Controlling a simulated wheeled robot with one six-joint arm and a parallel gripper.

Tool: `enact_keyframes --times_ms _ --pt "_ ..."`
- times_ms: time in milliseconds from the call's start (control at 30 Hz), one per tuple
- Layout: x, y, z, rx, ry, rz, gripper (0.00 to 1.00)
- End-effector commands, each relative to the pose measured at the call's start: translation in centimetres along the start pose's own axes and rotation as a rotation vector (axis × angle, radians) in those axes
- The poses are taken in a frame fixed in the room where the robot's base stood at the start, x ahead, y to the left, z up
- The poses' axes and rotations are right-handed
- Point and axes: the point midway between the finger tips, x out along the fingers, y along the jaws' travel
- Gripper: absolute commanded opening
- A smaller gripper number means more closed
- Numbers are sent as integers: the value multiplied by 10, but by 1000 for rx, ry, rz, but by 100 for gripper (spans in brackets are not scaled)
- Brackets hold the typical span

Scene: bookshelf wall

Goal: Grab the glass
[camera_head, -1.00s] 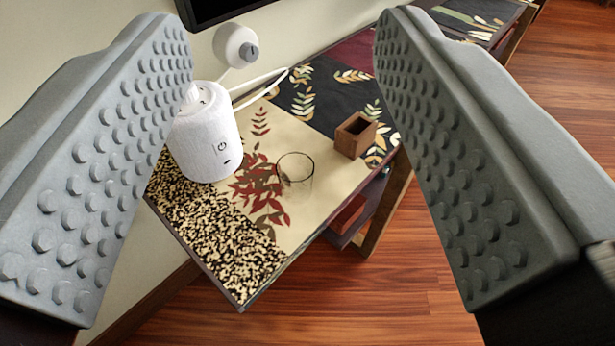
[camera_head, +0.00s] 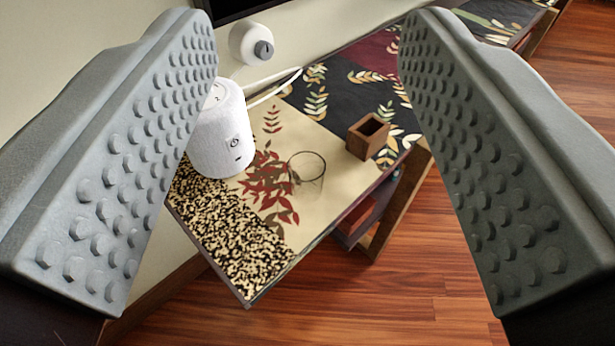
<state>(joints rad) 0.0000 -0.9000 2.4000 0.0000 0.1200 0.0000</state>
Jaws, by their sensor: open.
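The clear glass (camera_head: 307,173) stands upright on the patterned table (camera_head: 300,222), near its front right edge. It is see-through, and its rim shows as a thin dark ring. My gripper (camera_head: 308,20) is open, with one grey studded finger on each side of the picture. The glass shows in the gap between the fingers, farther off than they are, and nothing is held.
A white cylindrical device (camera_head: 222,140) stands left of the glass, partly behind the left finger. A small brown wooden box (camera_head: 368,137) stands right of and behind the glass. A white round object (camera_head: 250,44) with a cable is at the wall. Wooden floor (camera_head: 400,285) lies open at right.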

Motion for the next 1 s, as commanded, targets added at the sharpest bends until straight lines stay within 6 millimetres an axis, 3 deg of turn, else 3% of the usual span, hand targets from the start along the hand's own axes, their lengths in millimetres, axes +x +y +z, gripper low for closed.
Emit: enact_keyframes --times_ms 167,300,367,567,1000 --pt "0 0 0 0 0 0 49" --pt "4 0 1 3 -17 0 77" --pt "11 0 3 8 -43 0 85" --pt "53 0 17 44 -220 4 85" --pt "144 -2 67 135 -684 45 85"
